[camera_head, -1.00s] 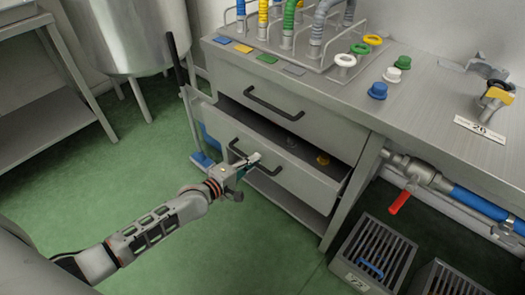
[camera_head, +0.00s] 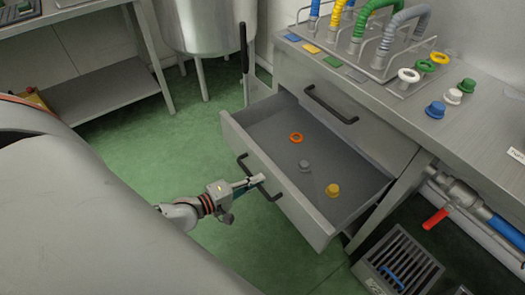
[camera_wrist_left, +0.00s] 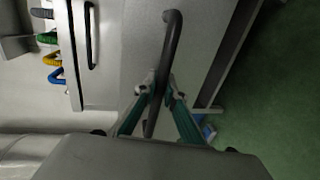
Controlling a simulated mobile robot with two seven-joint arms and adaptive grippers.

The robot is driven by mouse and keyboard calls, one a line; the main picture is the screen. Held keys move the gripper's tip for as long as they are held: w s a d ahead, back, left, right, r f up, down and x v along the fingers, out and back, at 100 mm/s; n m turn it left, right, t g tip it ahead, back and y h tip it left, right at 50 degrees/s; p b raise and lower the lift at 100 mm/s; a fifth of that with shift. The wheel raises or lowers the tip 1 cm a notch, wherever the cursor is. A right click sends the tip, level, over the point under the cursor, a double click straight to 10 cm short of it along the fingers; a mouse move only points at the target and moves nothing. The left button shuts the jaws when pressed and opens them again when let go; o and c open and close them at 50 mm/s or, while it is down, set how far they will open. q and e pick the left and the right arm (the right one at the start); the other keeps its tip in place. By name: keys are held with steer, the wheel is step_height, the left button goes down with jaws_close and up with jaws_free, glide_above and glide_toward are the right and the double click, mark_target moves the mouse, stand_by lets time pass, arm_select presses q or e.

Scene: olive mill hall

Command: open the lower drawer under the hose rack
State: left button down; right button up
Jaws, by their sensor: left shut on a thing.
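The lower drawer (camera_head: 293,196) stands far out of the cabinet under the hose rack (camera_head: 372,50). Inside it lie an orange ring (camera_head: 296,137), a grey cap (camera_head: 303,165) and a yellow cap (camera_head: 332,190). My left gripper (camera_head: 258,181) is shut on the black bar handle (camera_head: 272,194) of this drawer. In the left wrist view the two fingers (camera_wrist_left: 160,92) close around the handle (camera_wrist_left: 171,50). The upper drawer, with its own black handle (camera_head: 330,105), is shut. My right gripper is not in view.
A steel tank (camera_head: 207,25) and a shelf table (camera_head: 110,80) stand at the left. A pipe with a red lever (camera_head: 435,218) and a slatted grey crate (camera_head: 398,262) are at the right. Green floor (camera_head: 160,140) is free in front of the drawer.

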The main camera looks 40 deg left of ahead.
arm_select(q)
steer(key=shift+s, duration=0.15)
steer(key=c, duration=2.1)
jaws_free()
steer(key=v, duration=1.2)
